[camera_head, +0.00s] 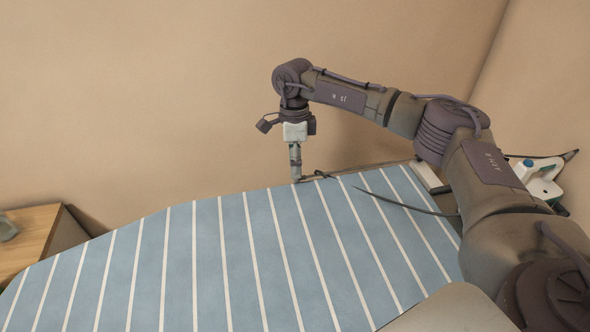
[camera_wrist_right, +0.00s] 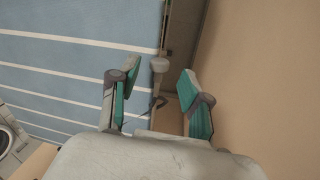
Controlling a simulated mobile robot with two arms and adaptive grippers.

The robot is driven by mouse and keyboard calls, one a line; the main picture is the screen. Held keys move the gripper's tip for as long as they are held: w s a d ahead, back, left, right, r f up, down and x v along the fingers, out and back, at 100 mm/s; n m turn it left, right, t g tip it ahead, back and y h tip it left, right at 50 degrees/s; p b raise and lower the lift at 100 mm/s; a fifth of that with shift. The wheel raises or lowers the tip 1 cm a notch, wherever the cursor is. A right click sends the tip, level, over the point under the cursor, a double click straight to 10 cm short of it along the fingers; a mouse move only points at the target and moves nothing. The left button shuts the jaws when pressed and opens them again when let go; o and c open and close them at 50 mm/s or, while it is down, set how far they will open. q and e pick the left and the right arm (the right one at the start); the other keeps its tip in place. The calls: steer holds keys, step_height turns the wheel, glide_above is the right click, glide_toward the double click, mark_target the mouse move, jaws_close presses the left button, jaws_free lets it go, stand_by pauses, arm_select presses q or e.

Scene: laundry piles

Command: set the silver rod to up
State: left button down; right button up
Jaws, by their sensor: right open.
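My right gripper (camera_head: 296,178) points down at the far edge of a blue and white striped ironing board (camera_head: 240,250). In the right wrist view the gripper (camera_wrist_right: 160,80) is open, with one green-padded finger on each side. A thin greyish rod-like part with a rounded end (camera_wrist_right: 159,65) shows between the fingers, along the board's edge; it looks like the silver rod. I see no clear contact with either finger. In the head view the rod cannot be made out clearly behind the board and gripper. My left gripper is out of view.
A white and green iron (camera_head: 540,180) stands at the right end of the board, with a dark cable (camera_head: 405,205) reaching over the board. A wooden table (camera_head: 28,235) is at the left. Walls stand close behind and right. The board's top is otherwise clear.

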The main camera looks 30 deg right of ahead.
steer(key=shift+s+a+f, duration=0.1)
steer(key=shift+s+f, duration=0.05)
steer(key=shift+f, duration=0.65)
steer(key=shift+s+a+f, duration=0.1)
steer(key=shift+f, duration=0.7)
jaws_close()
